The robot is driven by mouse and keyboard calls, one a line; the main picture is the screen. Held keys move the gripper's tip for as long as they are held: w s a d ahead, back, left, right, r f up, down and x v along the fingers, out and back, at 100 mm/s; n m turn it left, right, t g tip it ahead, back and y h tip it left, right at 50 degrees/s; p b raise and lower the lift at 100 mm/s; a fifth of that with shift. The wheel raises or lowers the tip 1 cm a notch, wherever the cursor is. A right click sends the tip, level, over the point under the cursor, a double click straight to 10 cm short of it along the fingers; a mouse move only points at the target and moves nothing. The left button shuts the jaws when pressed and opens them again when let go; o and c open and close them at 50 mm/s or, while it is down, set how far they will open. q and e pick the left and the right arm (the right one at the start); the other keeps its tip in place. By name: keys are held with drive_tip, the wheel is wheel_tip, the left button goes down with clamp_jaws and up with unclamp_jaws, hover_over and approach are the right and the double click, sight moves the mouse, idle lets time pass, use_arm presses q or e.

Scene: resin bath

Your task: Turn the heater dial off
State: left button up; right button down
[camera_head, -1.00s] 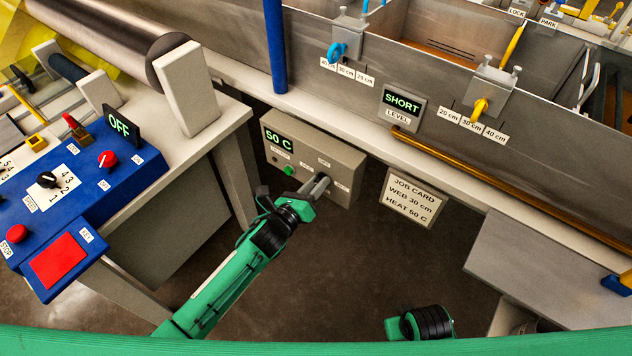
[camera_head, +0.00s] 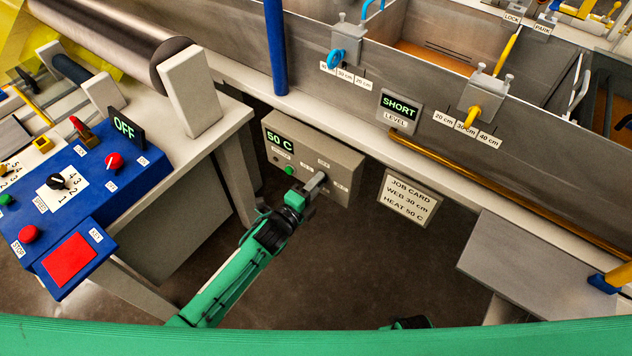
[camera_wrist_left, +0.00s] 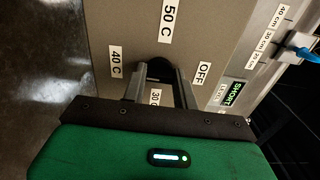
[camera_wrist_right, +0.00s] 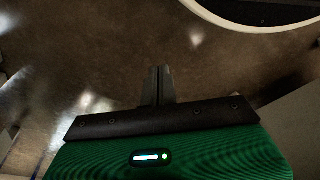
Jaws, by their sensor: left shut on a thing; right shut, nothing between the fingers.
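The heater box (camera_head: 345,165) is a grey box under the bath's edge, with a lit display (camera_head: 279,140) reading 50 C and a green button. My left gripper (camera_head: 316,184) is at its front face. In the left wrist view its fingers (camera_wrist_left: 160,85) are shut on the black heater dial (camera_wrist_left: 158,68). Labels 50 C, 40 C, 30 C and OFF (camera_wrist_left: 203,73) surround the dial; its pointer is hidden by the fingers. My right gripper (camera_wrist_right: 158,86) is shut and empty over the floor in the right wrist view.
A job card (camera_head: 409,198) reading web 30 cm, heat 50 C hangs right of the box. A blue control console (camera_head: 95,190) with an OFF display stands left. A brass pipe (camera_head: 480,180) and a grey platform (camera_head: 530,265) lie right. The floor below the box is clear.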

drive_tip(key=s+d+f+p, duration=0.25)
drive_tip(key=s+f, duration=0.35)
drive_tip(key=f, duration=0.3)
use_arm(q)
drive_tip(key=m+b, duration=0.5)
drive_tip(key=m, duration=3)
drive_tip(key=shift+f, duration=0.15)
use_arm(e)
drive_tip(key=w+a+r, duration=0.1)
drive_tip(key=w+r, duration=0.2)
drive_tip(key=r, duration=0.4)
drive_tip(key=w+a+r, duration=0.2)
drive_tip(key=w+r, duration=0.2)
drive_tip(key=r, duration=0.4)
drive_tip(key=shift+w, duration=0.15)
